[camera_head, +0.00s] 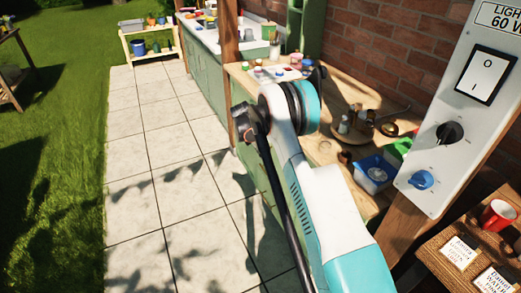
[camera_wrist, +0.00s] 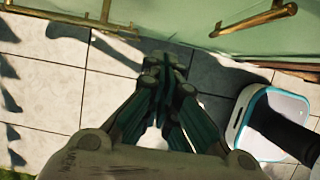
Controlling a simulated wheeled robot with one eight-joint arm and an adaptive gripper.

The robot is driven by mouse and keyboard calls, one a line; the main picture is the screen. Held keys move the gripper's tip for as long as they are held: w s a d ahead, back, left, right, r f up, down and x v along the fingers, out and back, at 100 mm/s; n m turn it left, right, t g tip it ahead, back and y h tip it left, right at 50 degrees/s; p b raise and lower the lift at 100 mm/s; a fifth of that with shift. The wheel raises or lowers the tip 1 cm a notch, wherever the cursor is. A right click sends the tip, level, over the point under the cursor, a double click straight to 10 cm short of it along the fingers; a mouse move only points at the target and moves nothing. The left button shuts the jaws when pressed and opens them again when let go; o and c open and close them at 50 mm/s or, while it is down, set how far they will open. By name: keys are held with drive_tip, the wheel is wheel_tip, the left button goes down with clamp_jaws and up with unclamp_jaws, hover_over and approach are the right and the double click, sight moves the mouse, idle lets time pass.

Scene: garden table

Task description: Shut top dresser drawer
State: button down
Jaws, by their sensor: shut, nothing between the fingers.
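In the wrist view, pale green dresser fronts run along the top edge, with a brass handle (camera_wrist: 255,18) at the upper right and a second brass handle (camera_wrist: 70,16) at the upper left. I cannot tell which front is the top drawer or how far it stands open. My gripper (camera_wrist: 165,65) is shut and empty, over the paved floor just below the green fronts, between the two handles. In the head view my arm hides the gripper and most of the near fronts. Part of a green front (camera_head: 272,205) shows beside my arm.
The wooden counter (camera_head: 335,95) holds small pots, bottles and a blue tub (camera_head: 374,174). A switch panel (camera_head: 465,110) stands at the right, above a wooden surface with a red cup (camera_head: 497,214). The paved floor (camera_head: 170,165) at left is clear. A plant shelf (camera_head: 150,42) stands far back.

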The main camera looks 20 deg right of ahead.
drive_tip(key=d+f, duration=0.1)
drive_tip(key=d+b, duration=0.1)
drive_tip(key=d, duration=0.1)
drive_tip(key=d+f+b, duration=0.1)
drive_tip(key=d, duration=0.1)
drive_tip(key=shift+w+f, duration=0.1)
drive_tip(key=shift+f, duration=0.2)
drive_tip(key=d, duration=0.5)
drive_tip(key=shift+w, duration=0.1)
